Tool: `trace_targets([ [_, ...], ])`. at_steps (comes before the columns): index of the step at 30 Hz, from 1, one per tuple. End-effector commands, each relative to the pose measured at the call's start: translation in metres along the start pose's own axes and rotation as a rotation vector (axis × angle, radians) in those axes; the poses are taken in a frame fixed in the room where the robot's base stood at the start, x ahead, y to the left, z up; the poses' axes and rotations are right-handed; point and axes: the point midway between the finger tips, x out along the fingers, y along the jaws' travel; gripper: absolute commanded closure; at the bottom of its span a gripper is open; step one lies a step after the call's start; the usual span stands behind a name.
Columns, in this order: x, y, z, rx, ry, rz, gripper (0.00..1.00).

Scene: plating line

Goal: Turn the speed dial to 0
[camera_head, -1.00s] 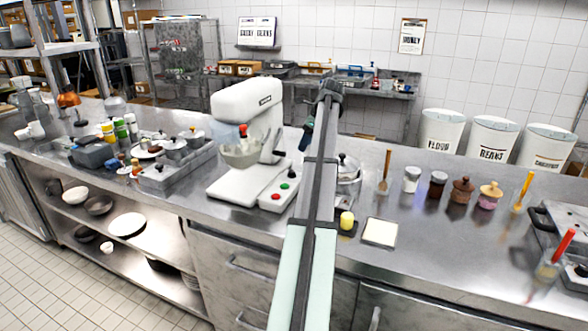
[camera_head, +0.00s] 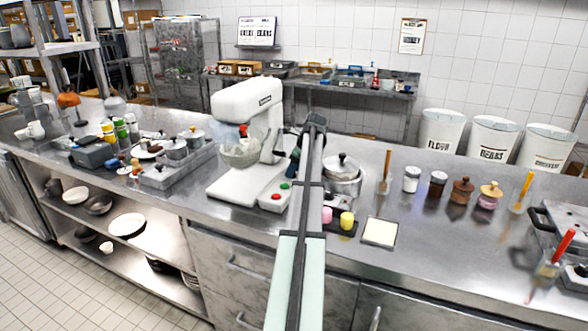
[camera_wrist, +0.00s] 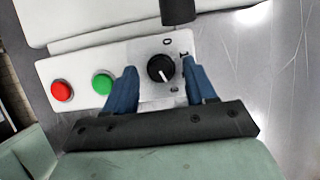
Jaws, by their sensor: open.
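The speed dial (camera_wrist: 161,68) is a round black knob with a white pointer line on the mixer's white control panel (camera_wrist: 130,62). In the wrist view its pointer is toward the lower side, near the lower mark, away from the 0 mark (camera_wrist: 167,42) above the knob. My gripper (camera_wrist: 159,66) is open, its two blue fingers on either side of the dial; I cannot tell whether they touch it. In the head view the white stand mixer (camera_head: 245,105) stands on the counter. My gripper (camera_head: 294,160) is beside it, mostly behind my arm, which hides the dial.
A red button (camera_wrist: 62,91) and a green button (camera_wrist: 103,84) sit left of the dial. A lidded steel pot (camera_head: 343,172) stands right of my arm. Pink (camera_head: 327,214) and yellow (camera_head: 347,220) items are near the front edge.

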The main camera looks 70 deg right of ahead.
Motion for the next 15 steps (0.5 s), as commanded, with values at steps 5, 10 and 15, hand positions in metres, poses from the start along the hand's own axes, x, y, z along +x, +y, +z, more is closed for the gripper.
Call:
trace_targets([
  [5,0.0006,-0.0001,0.0001,0.000,0.000,0.000,0.44],
  [10,0.0004,-0.0001,0.0001,0.000,0.000,0.000,0.53],
  [15,0.0003,-0.0001,0.0001,0.000,0.000,0.000,0.69],
])
